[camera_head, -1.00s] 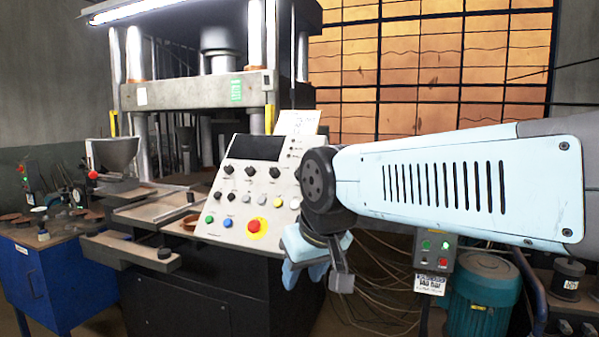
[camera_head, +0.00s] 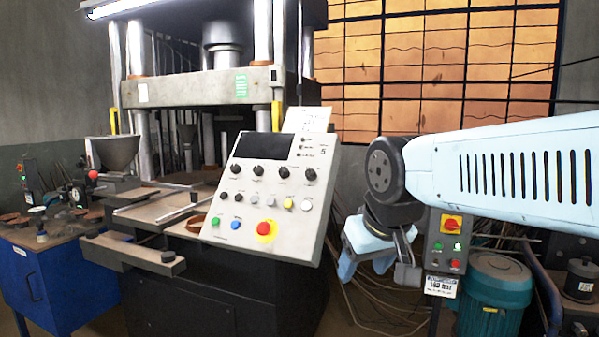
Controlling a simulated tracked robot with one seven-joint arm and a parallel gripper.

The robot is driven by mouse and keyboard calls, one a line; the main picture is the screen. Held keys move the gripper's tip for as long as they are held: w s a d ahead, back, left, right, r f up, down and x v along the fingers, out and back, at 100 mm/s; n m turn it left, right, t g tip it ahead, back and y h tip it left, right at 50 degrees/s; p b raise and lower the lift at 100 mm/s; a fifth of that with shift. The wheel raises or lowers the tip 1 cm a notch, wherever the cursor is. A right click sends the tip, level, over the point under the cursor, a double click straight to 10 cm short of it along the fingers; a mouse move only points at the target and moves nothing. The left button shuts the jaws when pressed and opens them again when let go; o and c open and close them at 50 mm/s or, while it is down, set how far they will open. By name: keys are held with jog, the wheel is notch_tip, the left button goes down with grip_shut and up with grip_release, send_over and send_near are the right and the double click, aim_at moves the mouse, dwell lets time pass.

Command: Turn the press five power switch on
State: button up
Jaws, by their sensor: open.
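The press control panel (camera_head: 265,200) is a tilted light-grey board with a dark screen, black knobs, coloured buttons and a red-on-yellow stop button (camera_head: 266,230). A "5" shows near its upper right. To its right, a small grey switch box (camera_head: 448,242) carries a red-and-yellow rotary switch (camera_head: 451,224) with green and red buttons below. I cannot read which way this switch is turned. My gripper (camera_head: 378,276) is open and points downward between the panel and the box, apart from the panel. It appears just left of the box; its depth relative to it is unclear.
A teal motor (camera_head: 493,297) stands right of the box, beside a blue pipe. Loose cables hang behind my gripper. The press table (camera_head: 165,212) with a hopper is at left, next to a blue cabinet (camera_head: 40,280). My arm covers the right side.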

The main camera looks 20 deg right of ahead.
jog(key=w+r+n+h, duration=0.3)
jog(key=w+r+n, duration=0.2)
jog(key=w+r, duration=0.65)
jog(key=n+t+h, duration=0.1)
jog(key=n+h, duration=0.2)
jog(key=n, duration=0.1)
send_near(308, 170)
jog(key=x, duration=1)
